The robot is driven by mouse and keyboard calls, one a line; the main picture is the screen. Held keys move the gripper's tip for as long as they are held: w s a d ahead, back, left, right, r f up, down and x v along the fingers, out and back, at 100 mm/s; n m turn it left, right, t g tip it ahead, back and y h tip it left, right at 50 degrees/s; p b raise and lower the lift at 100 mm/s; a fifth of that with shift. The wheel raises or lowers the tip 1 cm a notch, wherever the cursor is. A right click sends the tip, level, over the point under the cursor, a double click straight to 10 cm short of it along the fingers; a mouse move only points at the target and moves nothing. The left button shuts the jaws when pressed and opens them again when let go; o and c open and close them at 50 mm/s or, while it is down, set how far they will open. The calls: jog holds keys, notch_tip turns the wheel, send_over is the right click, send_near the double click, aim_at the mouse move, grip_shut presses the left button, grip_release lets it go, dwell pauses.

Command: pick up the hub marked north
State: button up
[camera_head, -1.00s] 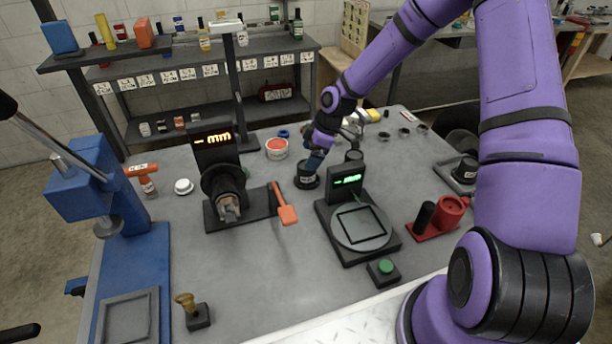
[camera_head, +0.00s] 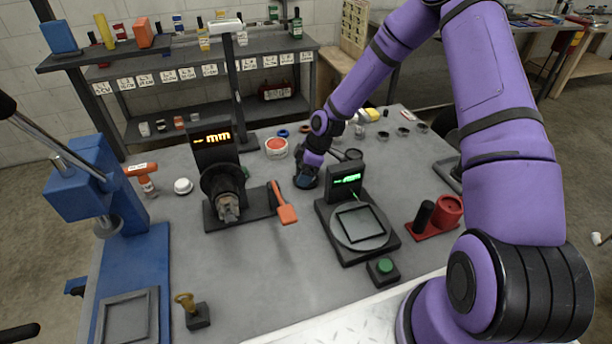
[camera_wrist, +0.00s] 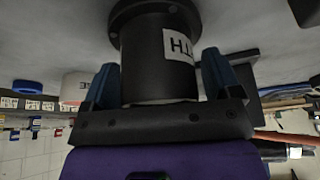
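A dark cylindrical hub (camera_wrist: 150,62) with a round flange fills the middle of the wrist view, which looks upside down. Its white label shows part of a word that reads like "TH"; the rest is turned out of sight. My gripper (camera_wrist: 160,75) has its two blue fingers on either side of the hub's body, with a narrow gap seeming to show beside it. In the head view my gripper (camera_head: 307,178) is low over the table at the hub's place and hides most of it.
The scale with a green display (camera_head: 346,180) stands close at the right of my gripper. The spindle device with an orange-handled lever (camera_head: 284,206) is at the left. A white-and-red tub (camera_head: 277,148) is behind. A red holder (camera_head: 440,220) stands farther right.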

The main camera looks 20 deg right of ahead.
jog(key=c, duration=1.2)
